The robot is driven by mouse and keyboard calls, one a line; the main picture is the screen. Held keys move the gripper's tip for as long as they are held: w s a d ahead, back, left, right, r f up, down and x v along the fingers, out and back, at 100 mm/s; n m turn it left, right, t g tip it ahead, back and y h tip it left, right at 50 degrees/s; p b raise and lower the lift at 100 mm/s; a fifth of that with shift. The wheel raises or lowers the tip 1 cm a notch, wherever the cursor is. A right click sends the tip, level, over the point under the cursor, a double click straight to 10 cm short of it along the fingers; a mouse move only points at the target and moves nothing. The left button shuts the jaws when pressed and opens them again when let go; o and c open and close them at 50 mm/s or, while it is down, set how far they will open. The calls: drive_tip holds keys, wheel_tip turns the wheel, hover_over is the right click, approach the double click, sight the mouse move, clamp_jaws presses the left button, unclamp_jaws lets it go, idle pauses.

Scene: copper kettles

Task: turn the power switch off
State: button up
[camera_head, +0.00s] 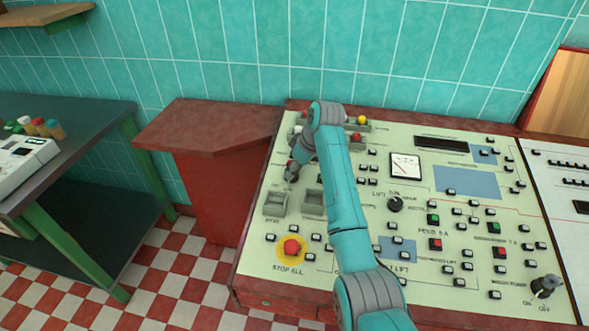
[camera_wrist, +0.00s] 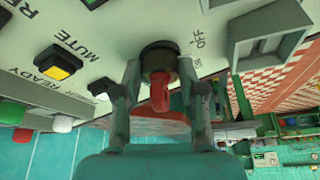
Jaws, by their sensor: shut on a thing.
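A switch with a dark round base and a red handle (camera_wrist: 159,92) stands out from the cream panel in the wrist view. The lettering OFF is printed beside it, to the right. My gripper (camera_wrist: 160,68) has one finger on each side of this switch and is shut on it. In the head view my gripper (camera_head: 291,173) is at the left part of the console (camera_head: 375,152), and the switch is mostly hidden there. A black rotary knob (camera_head: 545,286) with ON and OFF lettering is at the lower right of the panel, away from my gripper.
A red stop button on a yellow disc (camera_head: 291,247) is nearer the front. Grey raised housings (camera_head: 276,204) are close to my gripper. A yellow button (camera_wrist: 58,63) is near the MUTE lettering. A red cabinet (camera_head: 207,133) and a dark table (camera_head: 68,106) are to the left.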

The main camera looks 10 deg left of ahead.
drive_tip(key=shift+w+n, duration=0.1)
drive_tip(key=shift+n, duration=0.5)
idle(0.3)
drive_tip(key=o, duration=1.1)
drive_tip(key=shift+o, duration=0.2)
drive_tip(key=v, duration=1.2)
drive_tip(key=shift+w, duration=0.2)
